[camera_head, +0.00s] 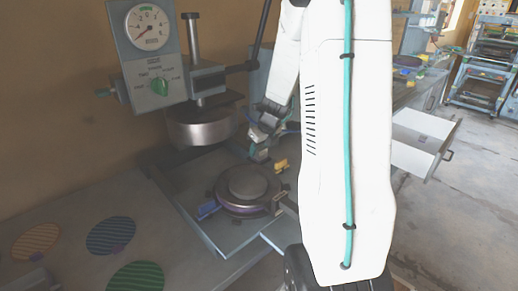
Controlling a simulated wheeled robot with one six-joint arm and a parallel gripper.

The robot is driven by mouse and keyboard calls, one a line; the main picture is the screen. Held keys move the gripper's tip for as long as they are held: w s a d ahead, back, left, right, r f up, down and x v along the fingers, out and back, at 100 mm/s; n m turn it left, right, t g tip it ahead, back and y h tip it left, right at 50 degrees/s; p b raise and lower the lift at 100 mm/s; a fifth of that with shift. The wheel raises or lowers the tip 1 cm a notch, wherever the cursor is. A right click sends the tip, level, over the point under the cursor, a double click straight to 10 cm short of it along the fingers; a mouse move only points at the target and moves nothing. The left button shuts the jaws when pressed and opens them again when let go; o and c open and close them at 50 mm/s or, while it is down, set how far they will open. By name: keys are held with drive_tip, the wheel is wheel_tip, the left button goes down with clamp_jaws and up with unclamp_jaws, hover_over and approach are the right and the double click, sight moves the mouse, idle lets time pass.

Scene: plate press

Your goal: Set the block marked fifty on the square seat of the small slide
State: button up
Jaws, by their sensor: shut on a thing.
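My gripper (262,138) shows partly beside the press, to the left of my white arm. It is shut on a small grey piece (260,153), which is mostly hidden by the fingers. I cannot read any "fifty" mark on it. The piece is near the back of the round plate stack (248,182), and I cannot tell whether it touches anything. No square seat or small slide can be clearly made out; my arm covers the area to the right.
The press head (200,125) hangs just left of my gripper, under a gauge panel (150,55). A dark lever (262,30) rises behind. Orange, blue and green striped discs (136,277) lie on the bench at the left. An open white drawer (418,140) juts out at the right.

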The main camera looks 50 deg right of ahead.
drive_tip(key=shift+f, duration=0.2)
drive_tip(key=o, duration=1.2)
drive_tip(key=shift+o, duration=0.2)
